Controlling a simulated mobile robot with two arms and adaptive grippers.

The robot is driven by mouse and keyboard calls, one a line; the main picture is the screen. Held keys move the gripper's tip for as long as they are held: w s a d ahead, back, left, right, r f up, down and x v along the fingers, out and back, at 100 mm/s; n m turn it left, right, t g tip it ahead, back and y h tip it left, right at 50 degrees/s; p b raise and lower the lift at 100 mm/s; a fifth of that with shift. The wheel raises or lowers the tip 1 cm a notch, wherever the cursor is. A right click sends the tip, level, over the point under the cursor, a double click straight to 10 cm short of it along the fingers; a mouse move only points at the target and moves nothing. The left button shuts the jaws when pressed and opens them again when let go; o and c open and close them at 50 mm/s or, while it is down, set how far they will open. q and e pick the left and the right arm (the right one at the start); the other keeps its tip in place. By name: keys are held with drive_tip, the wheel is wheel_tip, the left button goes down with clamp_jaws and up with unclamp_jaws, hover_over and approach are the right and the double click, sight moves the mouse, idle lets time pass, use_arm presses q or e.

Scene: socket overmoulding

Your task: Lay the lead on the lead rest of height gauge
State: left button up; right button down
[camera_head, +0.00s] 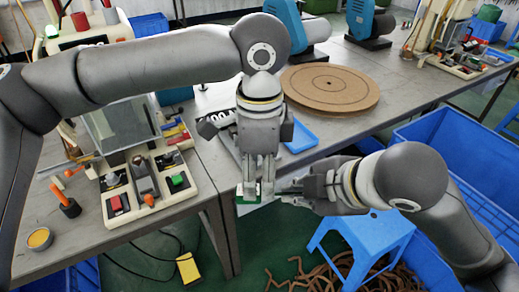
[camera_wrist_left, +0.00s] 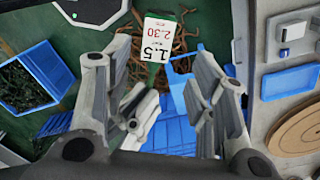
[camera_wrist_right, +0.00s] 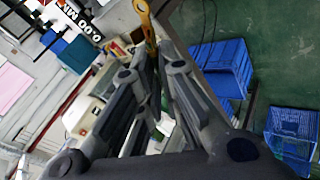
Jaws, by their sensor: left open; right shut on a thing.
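My left gripper (camera_head: 258,190) points down with its fingers apart. A white and green tag (camera_wrist_left: 160,38) marked "1.5" and "2-30" shows between and beyond those fingers in the left wrist view. A green and white piece (camera_head: 248,198) shows at their tips in the head view. My right gripper (camera_head: 283,188) reaches in from the right, close beside the left fingertips, and is shut. Its held thing is mostly hidden. A yellow-orange strip (camera_wrist_right: 146,22) shows at its fingertips; I cannot tell whether this is the lead. The height gauge's "0.00 MM" display (camera_wrist_right: 80,35) is upper left in the right wrist view.
Both grippers are over the gap in front of the bench (camera_head: 215,185). A blue tray (camera_head: 300,136) and a round brown disc (camera_head: 330,87) lie on the bench. A station with red and green buttons (camera_head: 178,181) stands left. A blue stool (camera_head: 365,235) and blue crates are lower right.

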sight(259, 187)
use_arm(q)
drive_tip(key=shift+f, duration=1.5)
drive_tip(key=c, duration=1.1)
clamp_jaws()
use_arm(e)
drive_tip(key=c, duration=1.5)
unclamp_jaws()
drive_tip(key=shift+c, duration=0.2)
use_arm(q)
drive_tip(key=shift+d, duration=0.1)
use_arm(e)
drive_tip(key=w+d+f+m+t+h, duration=0.1)
drive_tip(key=w+d+f+m+h, duration=0.1)
drive_tip(key=d, duration=0.4)
drive_tip(key=w+d+f+m+h, duration=0.2)
drive_tip(key=d+f+m+h, duration=0.1)
drive_tip(key=d+f+m, duration=0.2)
drive_tip(key=shift+d+m+t, duration=0.4)
drive_tip(key=shift+d+m, duration=0.1)
drive_tip(key=shift+d, duration=0.5)
